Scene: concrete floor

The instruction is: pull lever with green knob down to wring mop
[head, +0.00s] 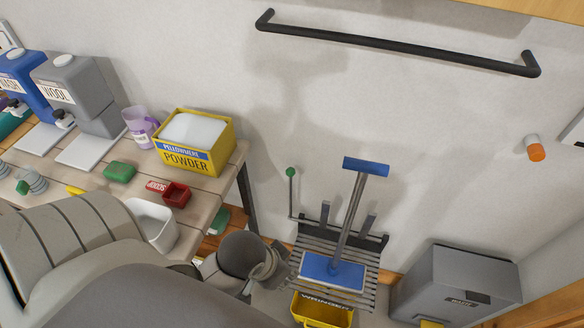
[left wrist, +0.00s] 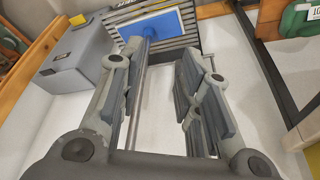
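The green knob (head: 291,172) tops a thin upright lever (head: 291,195) at the left side of the slatted mop wringer (head: 365,292) in the head view. A mop (head: 352,218) with blue ends stands on the wringer; its blue pad also shows in the left wrist view (left wrist: 165,26). My left gripper (head: 272,272) is low, left of the wringer and below the knob, apart from it. In the left wrist view its fingers (left wrist: 153,72) are spread apart, with rods visible beyond. The knob cannot be made out there. My right gripper is not in view.
A wooden table (head: 215,178) at the left holds a yellow powder box (head: 188,160), dispensers and small items. A yellow bucket (head: 320,312) sits under the wringer. A grey bin (head: 455,285) stands at right. A black rail (head: 395,45) is on the wall.

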